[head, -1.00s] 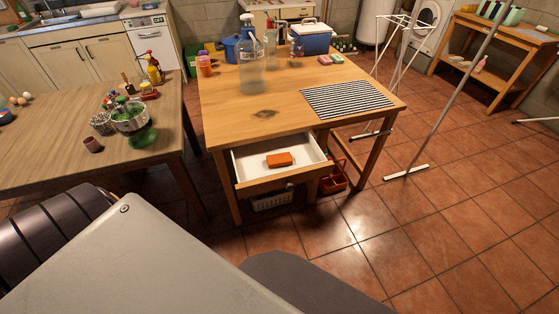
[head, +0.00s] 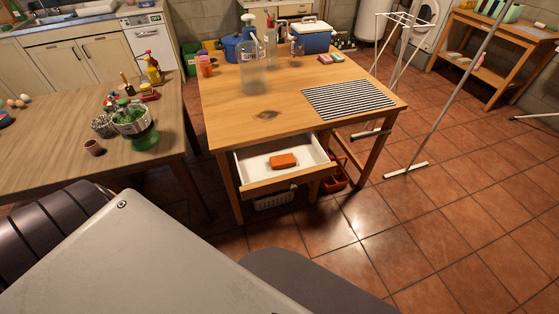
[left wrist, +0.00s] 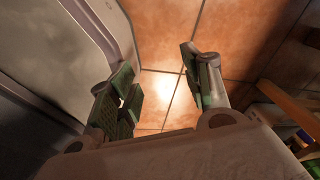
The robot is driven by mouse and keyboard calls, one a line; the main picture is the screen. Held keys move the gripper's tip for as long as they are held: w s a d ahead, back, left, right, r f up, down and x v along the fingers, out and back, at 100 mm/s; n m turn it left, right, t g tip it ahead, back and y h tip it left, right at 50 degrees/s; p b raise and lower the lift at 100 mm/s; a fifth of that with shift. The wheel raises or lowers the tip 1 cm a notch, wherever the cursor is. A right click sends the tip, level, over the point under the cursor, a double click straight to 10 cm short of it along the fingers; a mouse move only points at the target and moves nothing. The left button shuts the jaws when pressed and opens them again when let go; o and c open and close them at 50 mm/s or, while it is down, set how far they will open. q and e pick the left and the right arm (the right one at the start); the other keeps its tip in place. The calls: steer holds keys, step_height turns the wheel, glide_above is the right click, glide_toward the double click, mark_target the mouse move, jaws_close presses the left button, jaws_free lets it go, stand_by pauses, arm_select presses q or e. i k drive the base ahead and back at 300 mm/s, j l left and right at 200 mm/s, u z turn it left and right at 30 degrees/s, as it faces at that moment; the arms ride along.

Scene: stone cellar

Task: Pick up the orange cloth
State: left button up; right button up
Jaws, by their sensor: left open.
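The orange cloth (head: 283,161) is a small folded block. It lies in the white inside of an open drawer (head: 251,167) at the front of the wooden table (head: 290,108) in the head view. My left gripper (left wrist: 163,92) shows in the left wrist view with its green-padded fingers spread apart and nothing between them. Tiled floor lies beyond the fingers. The cloth is not in the left wrist view. Neither gripper shows in the head view.
A clear pump bottle (head: 254,75) and a striped mat (head: 348,98) are on the table. A white basket (head: 273,200) and a red crate (head: 335,178) sit under it. A second table (head: 50,150) stands left. A mop (head: 407,171) stands right; tiled floor (head: 450,220) in front is clear.

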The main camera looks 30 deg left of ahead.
mark_target(285, 160)
steer(key=j, duration=1)
steer(key=k+j+z, duration=0.15)
steer(key=j, duration=1.8)
steer(key=z, duration=0.05)
